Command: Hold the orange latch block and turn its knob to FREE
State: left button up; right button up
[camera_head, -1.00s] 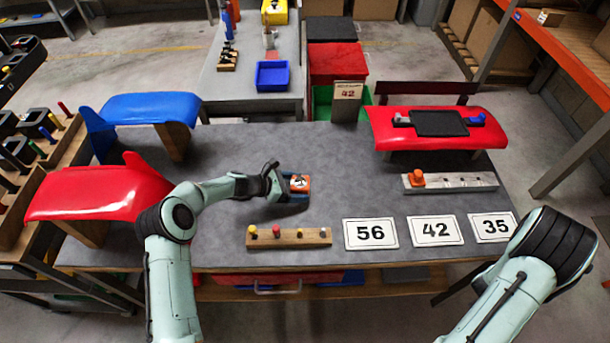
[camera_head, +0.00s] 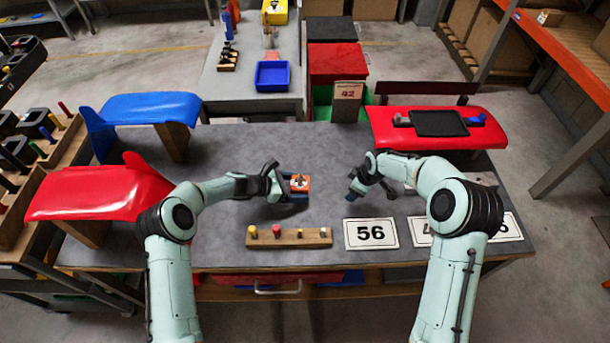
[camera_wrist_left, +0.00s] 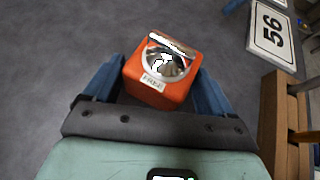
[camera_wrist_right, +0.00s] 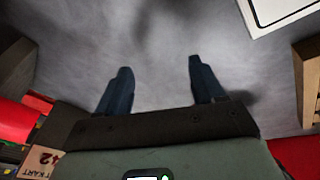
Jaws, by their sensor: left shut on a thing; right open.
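The orange latch block (camera_head: 300,183) sits on the grey table near its middle, with its round metal knob on top. It also shows in the left wrist view (camera_wrist_left: 160,78), where a white label reading FREE is on the side of the dial nearest my wrist. The knob's bar (camera_wrist_left: 171,44) lies at the far side of the dial, away from that label. My left gripper (camera_head: 292,188) is shut on the block, one blue finger on each side. My right gripper (camera_wrist_right: 158,85) is open and empty; in the head view it (camera_head: 352,190) is to the right of the block, apart from it.
A wooden strip with several coloured pegs (camera_head: 290,237) lies in front of the block. Number card 56 (camera_head: 371,234) lies below my right gripper; other cards are partly behind my right arm. A red stand (camera_head: 385,127) with a black tray is at the back right.

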aim_at(301, 178)
jog(key=a+r+y, duration=0.1)
jog(key=a, duration=0.1)
jog(key=w+a+r+n+y, duration=0.1)
jog(key=a, duration=0.1)
jog(key=a+r+n+g+y, duration=0.1)
jog(key=a, duration=0.1)
jog(key=shift+w+r, duration=0.2)
jog(key=shift+r, duration=0.2)
notch_tip(301, 178, up, 8)
jog(key=a+f+n+g+y, duration=0.1)
jog(key=a+n+y, duration=0.1)
jog(key=n+y, duration=0.15)
jog(key=shift+y, duration=0.55)
jog(key=x, duration=1.1)
jog(key=shift+w+a, duration=0.1)
jog(key=shift+w, duration=0.05)
jog(key=c, duration=1.1)
